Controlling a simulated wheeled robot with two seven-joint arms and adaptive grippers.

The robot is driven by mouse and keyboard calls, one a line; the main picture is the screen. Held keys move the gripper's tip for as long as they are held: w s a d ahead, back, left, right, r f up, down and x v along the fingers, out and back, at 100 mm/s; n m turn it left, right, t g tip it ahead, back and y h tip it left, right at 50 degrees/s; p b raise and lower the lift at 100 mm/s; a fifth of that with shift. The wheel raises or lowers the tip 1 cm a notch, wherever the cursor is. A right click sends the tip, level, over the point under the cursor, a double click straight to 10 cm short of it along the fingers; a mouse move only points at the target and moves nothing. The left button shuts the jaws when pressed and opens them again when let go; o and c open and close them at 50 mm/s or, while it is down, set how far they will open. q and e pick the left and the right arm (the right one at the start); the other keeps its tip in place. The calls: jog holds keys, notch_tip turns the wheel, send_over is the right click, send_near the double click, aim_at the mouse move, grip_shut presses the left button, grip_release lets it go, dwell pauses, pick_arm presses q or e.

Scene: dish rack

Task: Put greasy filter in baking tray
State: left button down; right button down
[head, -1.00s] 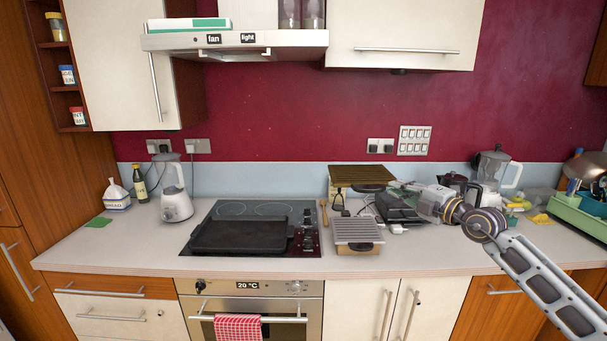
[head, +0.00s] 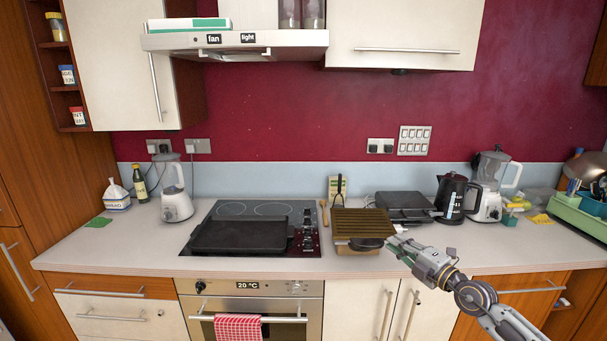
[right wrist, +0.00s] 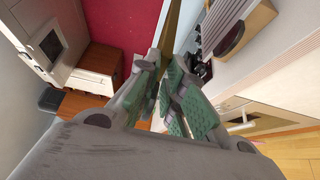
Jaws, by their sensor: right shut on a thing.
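In the right wrist view the fingers (right wrist: 163,88) close on the greasy filter, which shows nearly edge-on as a brown strip (right wrist: 172,32). The baking tray (head: 239,236) is a black, shallow, empty tray on the hob, left of the held filter. My left gripper is out of view.
The hob controls (head: 308,235) and a wooden spoon (head: 324,213) lie between tray and filter. A black grill (head: 404,207), a dark kettle (head: 452,197) and a blender (head: 490,190) stand behind and right. The range hood (head: 240,40) hangs above the hob.

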jog(key=shift+h, duration=0.3)
jog(key=s+f, duration=0.1)
jog(key=f, duration=0.2)
jog(key=s+f, duration=0.1)
jog(key=f, duration=0.1)
jog(key=shift+s+d, duration=0.2)
jog(key=shift+s, duration=0.15)
jog(key=shift+s+d+f+m, duration=0.1)
jog(key=shift+s+f+m, duration=0.3)
jog(key=shift+f, duration=0.35)
jog(key=s+d+f+m+t+h, duration=0.1)
jog(key=s+d+f+m+h, duration=0.15)
jog(key=s+f, duration=1.15)
jog(key=a+m+t+h, duration=0.1)
jog(key=a+m+h, duration=0.1)
jog(key=a+h, duration=0.3)
jog(key=a, duration=0.3)
jog(key=shift+a+f+h, duration=0.3)
jog(key=shift+f+h, duration=0.05)
jog(key=shift+r+m, duration=0.1)
jog(key=shift+m, duration=0.15)
dwell(0.4)
